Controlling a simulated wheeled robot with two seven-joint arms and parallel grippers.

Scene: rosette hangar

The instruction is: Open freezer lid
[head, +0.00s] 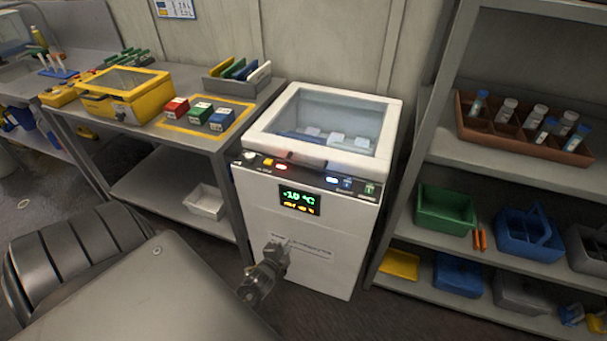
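The freezer (330,215) is a white chest with a white-framed glass lid (270,141) on top. The lid is down, and pale packets show dimly through its glass. A dark control strip (300,173) with lit buttons runs below the lid's front edge, above a green and yellow digital display (299,200). My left gripper (280,245) is in front of the freezer's lower front panel, well below the lid. It looks small and dark here, and its finger gap cannot be made out. It appears to hold nothing. My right gripper is not in view.
A bench (222,140) at left holds a yellow case (128,112), several coloured boxes and a grey rack. A shelf unit (447,155) at right holds a brown vial rack (466,135), a green bin (445,222) and a blue caddy (508,240). A wall stands behind the freezer.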

